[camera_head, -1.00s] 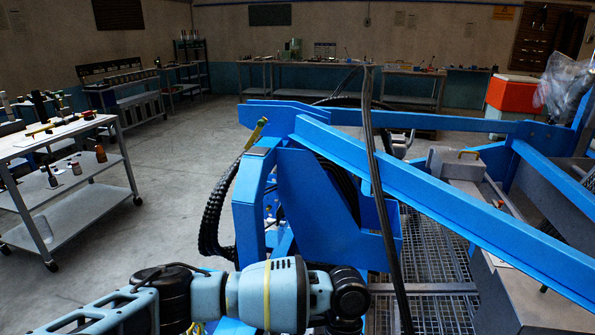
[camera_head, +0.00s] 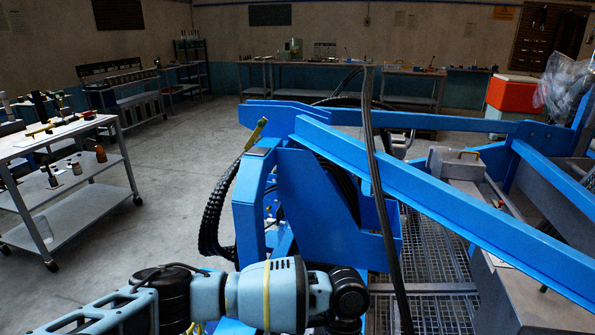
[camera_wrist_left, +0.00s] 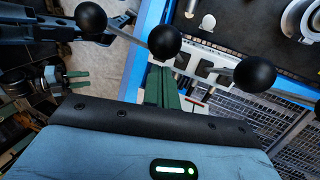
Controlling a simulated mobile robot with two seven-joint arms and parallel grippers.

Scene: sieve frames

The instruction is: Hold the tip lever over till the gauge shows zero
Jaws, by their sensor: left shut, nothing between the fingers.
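In the left wrist view there are several black ball knobs on metal rods: an upper left knob (camera_wrist_left: 90,17), a middle knob (camera_wrist_left: 165,42) and a right knob (camera_wrist_left: 255,74). I cannot tell which one is the tip lever. The green fingers of my left gripper (camera_wrist_left: 164,88) are shut and empty, just below the middle knob in the picture; whether they touch it is unclear. A round light ring (camera_wrist_left: 300,20) on a dark panel is cut by the frame edge. It may be the gauge; no reading shows. The head view shows my left arm but not its gripper.
In the head view a large blue steel frame (camera_head: 430,185) with slanting beams stands close in front, over a metal grating (camera_head: 440,262). A black hose (camera_head: 374,170) hangs across it. A trolley (camera_head: 80,205) stands at left, with open floor (camera_head: 170,180) between.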

